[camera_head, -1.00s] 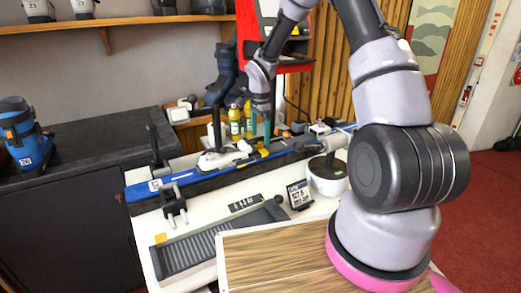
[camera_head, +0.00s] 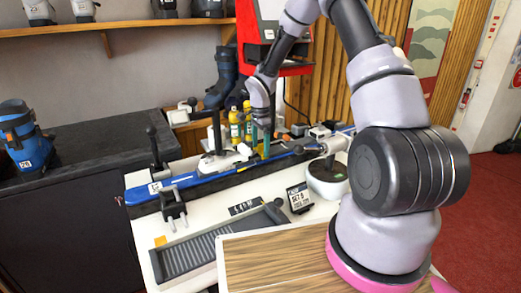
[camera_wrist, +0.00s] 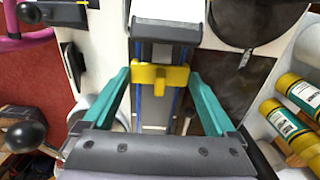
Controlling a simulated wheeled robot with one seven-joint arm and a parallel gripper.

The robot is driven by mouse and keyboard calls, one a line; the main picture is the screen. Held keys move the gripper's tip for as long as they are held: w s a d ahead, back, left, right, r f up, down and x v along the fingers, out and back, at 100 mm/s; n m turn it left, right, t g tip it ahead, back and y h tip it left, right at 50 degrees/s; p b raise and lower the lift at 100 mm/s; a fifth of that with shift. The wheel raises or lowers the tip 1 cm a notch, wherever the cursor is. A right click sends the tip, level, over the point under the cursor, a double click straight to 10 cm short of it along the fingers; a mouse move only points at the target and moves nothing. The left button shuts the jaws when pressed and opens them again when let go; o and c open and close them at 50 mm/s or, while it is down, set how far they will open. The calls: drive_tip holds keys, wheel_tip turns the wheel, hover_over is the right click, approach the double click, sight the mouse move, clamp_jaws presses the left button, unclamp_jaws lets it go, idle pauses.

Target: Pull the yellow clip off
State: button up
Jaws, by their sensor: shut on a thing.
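The yellow clip (camera_wrist: 160,77) shows in the wrist view, lying across a grey strip with blue edges, part of the long blue ski (camera_head: 205,184). My gripper (camera_wrist: 159,76) has its teal fingers at the two ends of the clip and is shut on it. In the head view my gripper (camera_head: 262,146) points down over the ski's middle, and the clip is mostly hidden there by the fingers. Whether the clip is still seated on the ski cannot be told.
Two yellow bottles (camera_head: 235,122) stand close behind my gripper. A black clamp (camera_head: 173,205) is at the ski's left part. A white bowl (camera_head: 328,184) and a small sign (camera_head: 299,197) stand in front. A grey ribbed tray (camera_head: 205,252) lies near the bench front.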

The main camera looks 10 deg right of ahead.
sight(261, 144)
wheel_tip(261, 144, up, 16)
idle(1.2)
drive_tip(key=shift+f, duration=0.1)
